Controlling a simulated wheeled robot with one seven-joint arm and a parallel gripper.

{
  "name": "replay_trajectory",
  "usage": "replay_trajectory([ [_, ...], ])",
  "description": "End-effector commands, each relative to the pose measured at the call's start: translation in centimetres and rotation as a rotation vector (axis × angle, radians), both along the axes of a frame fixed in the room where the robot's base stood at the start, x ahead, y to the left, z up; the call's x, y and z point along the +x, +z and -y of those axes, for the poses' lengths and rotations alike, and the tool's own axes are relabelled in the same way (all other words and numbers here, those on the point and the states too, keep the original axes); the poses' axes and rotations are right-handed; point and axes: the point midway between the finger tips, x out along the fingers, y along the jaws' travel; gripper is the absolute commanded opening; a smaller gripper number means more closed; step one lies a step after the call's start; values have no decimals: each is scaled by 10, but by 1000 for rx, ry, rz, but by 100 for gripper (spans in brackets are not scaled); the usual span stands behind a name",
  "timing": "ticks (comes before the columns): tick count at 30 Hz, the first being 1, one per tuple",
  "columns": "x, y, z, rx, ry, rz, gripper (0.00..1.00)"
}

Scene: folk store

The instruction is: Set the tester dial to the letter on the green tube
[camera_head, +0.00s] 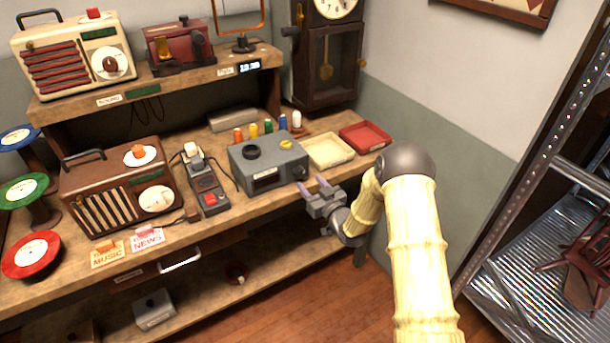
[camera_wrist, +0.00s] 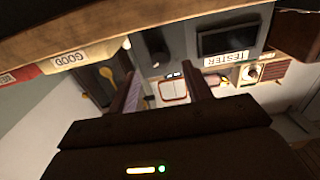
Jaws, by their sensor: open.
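The green tube (camera_head: 268,126) stands behind the tester in a row with orange, yellow, blue and white tubes. Its letter is too small to read. My gripper (camera_head: 314,184) is open and empty, in front of the tester's right side, near the bench edge. Its two fingers show in the wrist view (camera_wrist: 168,95).
A cream tray (camera_head: 328,163) and a red tray (camera_head: 380,134) lie right of the tester. A clock (camera_head: 325,78) stands behind. Metal shelving (camera_head: 515,215) is at right.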

Motion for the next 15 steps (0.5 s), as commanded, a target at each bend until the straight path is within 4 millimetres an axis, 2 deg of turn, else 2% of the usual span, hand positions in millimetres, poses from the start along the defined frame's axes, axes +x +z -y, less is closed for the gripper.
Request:
replay_trajectory([
  [9, 34, 0, -23, 0, -1, 0, 50],
  [15, 40, 0, -27, 1, 0, -1, 50],
])
